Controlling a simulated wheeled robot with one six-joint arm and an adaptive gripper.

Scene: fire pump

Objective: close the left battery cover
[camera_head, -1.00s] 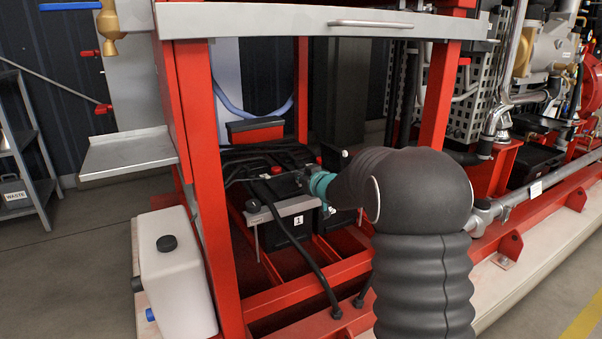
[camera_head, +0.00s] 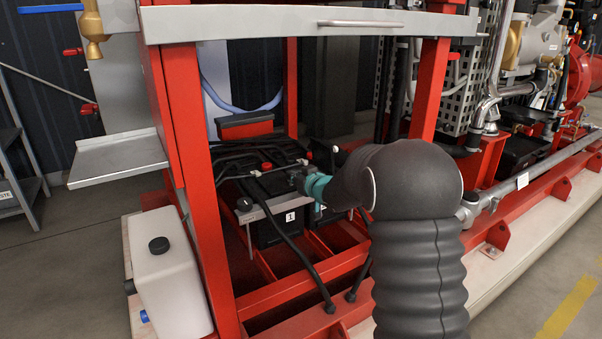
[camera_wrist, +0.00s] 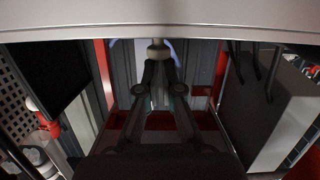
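The left battery (camera_head: 275,232), a black box with a white "1" label, sits low inside the red frame. A grey plate-like edge with a dark round knob (camera_head: 244,203) lies along its upper front; which piece is its cover, and how far open it is, I cannot tell. My gripper (camera_head: 298,178) reaches in from the right, above the battery's right side, beside the black cables. In the wrist view, its dark fingers (camera_wrist: 158,68) converge close together. A pale round knob (camera_wrist: 157,52) shows right at their tips; whether they pinch it is unclear.
Red frame posts (camera_head: 190,170) stand on both sides of the opening, with a grey shelf edge (camera_head: 300,24) above. Black cables (camera_head: 300,250) hang in front of the battery. A white tank (camera_head: 168,275) stands at the left. The right battery is mostly hidden behind my arm.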

